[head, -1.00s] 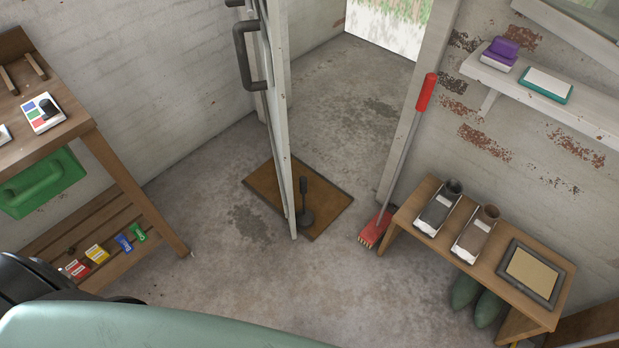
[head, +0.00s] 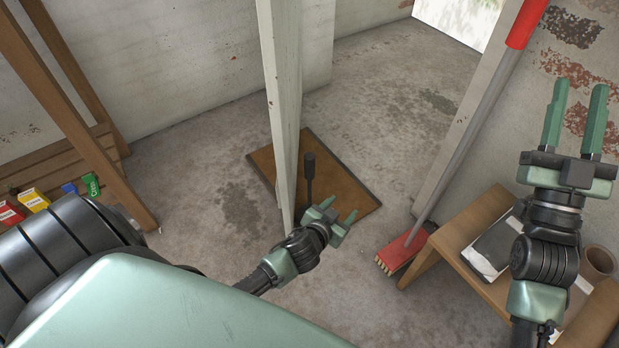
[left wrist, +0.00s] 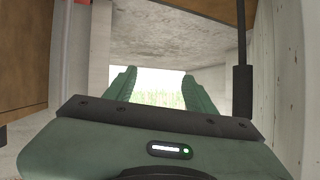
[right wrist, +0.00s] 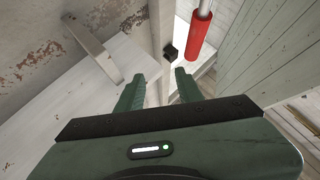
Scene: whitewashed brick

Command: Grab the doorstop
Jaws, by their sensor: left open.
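The doorstop (head: 309,172) is a dark upright post with a thicker top, by the foot of the open white door (head: 283,95) at the brown mat (head: 345,190). Its base is hidden behind my left gripper (head: 341,208), which is low near the floor with its fingers apart and empty. In the left wrist view the dark post (left wrist: 243,80) shows to the right of the fingers, outside the gap between them. My right gripper (head: 577,115) is raised at the right, open and empty; its spread fingers (right wrist: 159,88) also show in the right wrist view.
A red broom (head: 404,250) leans beside the doorway, its red handle (right wrist: 200,32) close ahead in the right wrist view. A low wooden bench (head: 470,225) stands at the right below my right arm. A wooden rack (head: 75,140) stands at the left. Floor left of the door is clear.

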